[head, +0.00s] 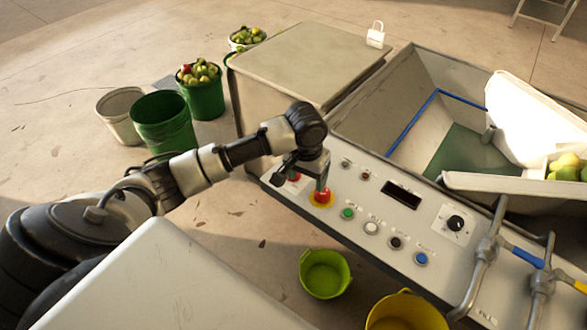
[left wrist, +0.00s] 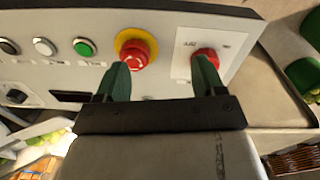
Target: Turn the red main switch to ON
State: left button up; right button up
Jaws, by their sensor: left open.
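The red main switch (head: 295,177) sits on a white plate at the left end of the grey control panel, partly hidden by my gripper in the head view. In the left wrist view the red switch (left wrist: 207,55) shows at the upper right, behind one fingertip. A red mushroom button (left wrist: 136,54) on a yellow ring is beside it, behind the other fingertip; it also shows in the head view (head: 322,196). My left gripper (head: 302,179) is open and empty, close over this end of the panel. Its spread fingers (left wrist: 160,66) point at the panel. Contact cannot be told. My right gripper is not seen.
The panel also carries a green button (head: 348,213), a white button (head: 371,228), a blue button (head: 421,258), a black knob (head: 456,222) and a dark display (head: 402,194). Metal pipes (head: 480,260) stand at the right. Green buckets (head: 163,122) stand on the floor at the left.

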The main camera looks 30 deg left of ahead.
pick_arm(q)
jog(key=w+a+r+n, duration=0.3)
jog(key=w+a+r, duration=0.15)
jog(key=a, duration=0.25)
jog(key=f, duration=0.6)
jog(key=s+f, duration=0.1)
jog(key=f, duration=0.2)
jog(key=shift+d+f, duration=0.3)
jog(key=shift+f, duration=0.1)
jog(key=c, duration=0.9)
